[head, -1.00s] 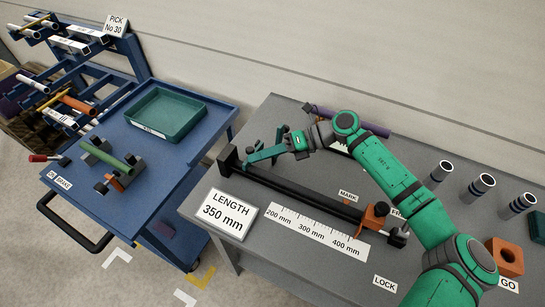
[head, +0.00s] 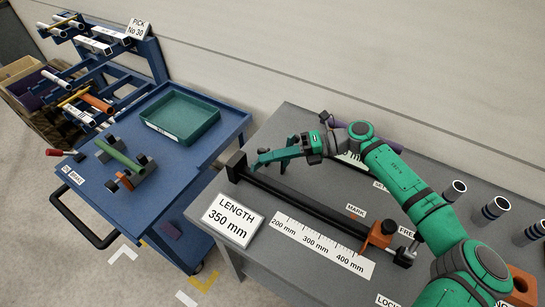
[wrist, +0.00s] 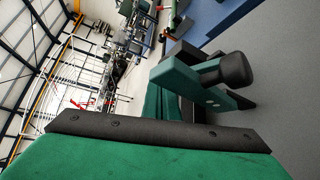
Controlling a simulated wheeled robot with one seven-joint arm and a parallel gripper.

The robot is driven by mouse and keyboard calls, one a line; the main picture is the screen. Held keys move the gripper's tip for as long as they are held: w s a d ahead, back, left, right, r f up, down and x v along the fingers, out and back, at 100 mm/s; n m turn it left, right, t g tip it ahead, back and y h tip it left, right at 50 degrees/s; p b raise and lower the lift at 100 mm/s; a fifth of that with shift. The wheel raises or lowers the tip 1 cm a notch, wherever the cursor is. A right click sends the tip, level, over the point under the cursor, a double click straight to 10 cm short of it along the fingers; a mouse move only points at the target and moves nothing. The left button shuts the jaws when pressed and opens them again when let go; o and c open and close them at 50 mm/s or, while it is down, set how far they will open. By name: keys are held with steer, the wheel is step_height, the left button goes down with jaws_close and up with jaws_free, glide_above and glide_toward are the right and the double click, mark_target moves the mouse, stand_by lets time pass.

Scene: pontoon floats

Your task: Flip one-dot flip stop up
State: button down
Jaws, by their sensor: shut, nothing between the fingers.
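A teal lever-like piece (head: 270,158) lies over the left end of the black rail (head: 300,198), close to its dark end block (head: 236,165). My gripper (head: 302,148) is at the right end of this piece, above the rail; it is shut with nothing held. In the wrist view a teal bar (wrist: 190,73) with a black round knob (wrist: 237,69) is just beyond my green hand. Small pale dots show on it, but I cannot tell its dot count surely. Whether my fingertips touch it is hidden.
An orange and black stop (head: 380,234) sits near the rail's right end. A length sign (head: 229,219) and a scale (head: 318,243) lie in front. Striped tubes (head: 494,207) stand at right. A blue cart (head: 185,160) with a green tray (head: 180,115) is at left.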

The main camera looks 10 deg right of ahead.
steer(key=v, duration=1)
